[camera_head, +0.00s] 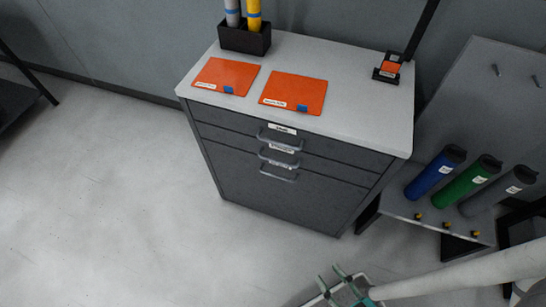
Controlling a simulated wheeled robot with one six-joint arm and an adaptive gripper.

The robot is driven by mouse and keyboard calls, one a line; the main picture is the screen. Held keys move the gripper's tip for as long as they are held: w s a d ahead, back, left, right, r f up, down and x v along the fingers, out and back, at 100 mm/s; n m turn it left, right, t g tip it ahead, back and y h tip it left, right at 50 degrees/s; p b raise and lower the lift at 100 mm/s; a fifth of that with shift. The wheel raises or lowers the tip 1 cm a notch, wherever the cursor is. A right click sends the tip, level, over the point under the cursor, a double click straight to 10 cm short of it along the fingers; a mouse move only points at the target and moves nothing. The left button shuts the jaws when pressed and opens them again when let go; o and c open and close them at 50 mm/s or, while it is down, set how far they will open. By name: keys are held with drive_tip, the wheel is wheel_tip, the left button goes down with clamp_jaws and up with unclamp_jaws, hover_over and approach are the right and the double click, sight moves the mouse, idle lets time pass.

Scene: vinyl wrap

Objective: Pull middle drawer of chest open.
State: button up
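The grey chest of drawers (268,190) stands against the wall with a light top. Its front has a top drawer handle (279,142), a middle drawer handle (279,162) and a bottom drawer handle (278,177), each a grey bar. All the drawers look closed. My gripper (329,275), with teal fingers, is low at the bottom edge of the view, below and to the right of the handles and apart from the chest. Its two fingers are spread with nothing seen between them. The rest of the gripper is partly cut off.
Two orange sheets (294,92) and a black holder (245,39) with rolls lie on the chest top, beside a small black device (390,68). At right a grey rack (397,207) holds blue, green and grey rolls. The floor (110,190) left of the chest is clear.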

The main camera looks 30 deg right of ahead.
drive_tip(key=w+f+n+g, duration=0.1)
drive_tip(key=w+f+n, duration=0.1)
drive_tip(key=w+f, duration=0.3)
drive_tip(key=w+f+n+g, duration=0.1)
drive_tip(key=w+f+n, duration=0.1)
drive_tip(key=f, duration=0.5)
drive_tip(key=n+g+h, duration=0.1)
drive_tip(key=n+h, duration=0.2)
drive_tip(key=h, duration=0.9)
approach(276, 161)
drive_tip(key=x, duration=1)
drive_tip(key=shift+w+d+f, duration=0.15)
drive_tip(key=shift+f, duration=0.15)
drive_tip(key=shift+c, duration=0.3)
clamp_jaws()
